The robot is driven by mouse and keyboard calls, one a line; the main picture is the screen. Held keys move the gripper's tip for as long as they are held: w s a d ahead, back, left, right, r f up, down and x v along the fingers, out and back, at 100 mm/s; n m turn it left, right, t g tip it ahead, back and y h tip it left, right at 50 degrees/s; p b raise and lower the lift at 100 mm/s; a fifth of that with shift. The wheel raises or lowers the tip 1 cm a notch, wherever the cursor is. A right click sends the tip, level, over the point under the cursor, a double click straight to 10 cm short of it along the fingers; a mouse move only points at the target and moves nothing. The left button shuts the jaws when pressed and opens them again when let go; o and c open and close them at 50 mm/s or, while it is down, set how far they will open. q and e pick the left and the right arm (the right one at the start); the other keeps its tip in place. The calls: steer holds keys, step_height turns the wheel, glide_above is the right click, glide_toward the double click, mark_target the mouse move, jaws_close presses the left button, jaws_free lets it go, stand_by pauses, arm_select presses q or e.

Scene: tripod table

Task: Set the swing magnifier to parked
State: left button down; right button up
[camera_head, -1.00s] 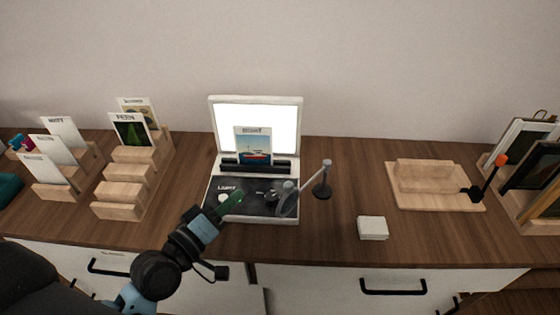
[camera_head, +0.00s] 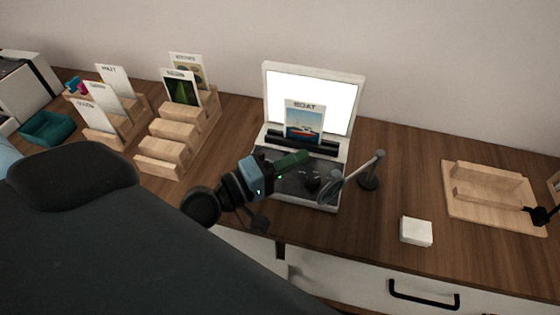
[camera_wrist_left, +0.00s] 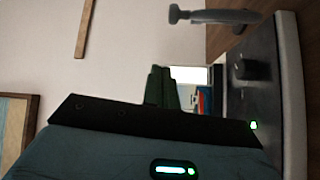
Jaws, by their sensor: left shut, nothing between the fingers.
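The swing magnifier (camera_head: 358,174) has a grey post on a dark round base to the right of the light box. Its arm reaches left and down to a round lens (camera_head: 330,188) over the right front corner of the box's dark panel. In the left wrist view part of the magnifier (camera_wrist_left: 215,16) shows at the top. My left gripper (camera_head: 306,157) is shut and empty, its green fingers above the dark panel, left of the lens and apart from it. The fingers (camera_wrist_left: 160,88) also show in the left wrist view. My right gripper is not in view.
The light box (camera_head: 315,90) has a bright upright screen with a boat card (camera_head: 304,121) before it. A dark knob (camera_wrist_left: 243,68) stands on its panel. Stepped wooden card racks (camera_head: 175,135) are left, a white block (camera_head: 416,231) and a wooden stand (camera_head: 490,195) right.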

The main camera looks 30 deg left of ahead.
arm_select(q)
steer(key=shift+w+d+f+p, duration=0.1)
steer(key=shift+w+d+p, duration=0.15)
steer(key=shift+d, duration=0.6)
steer(key=shift+w+d+f+p, duration=0.15)
steer(key=shift+w+d, duration=0.1)
steer(key=shift+d, duration=0.55)
steer(key=shift+w+d+f+p, duration=0.1)
steer(key=shift+w+d+p, duration=0.15)
steer(key=shift+d, duration=0.6)
steer(key=shift+r, duration=0.1)
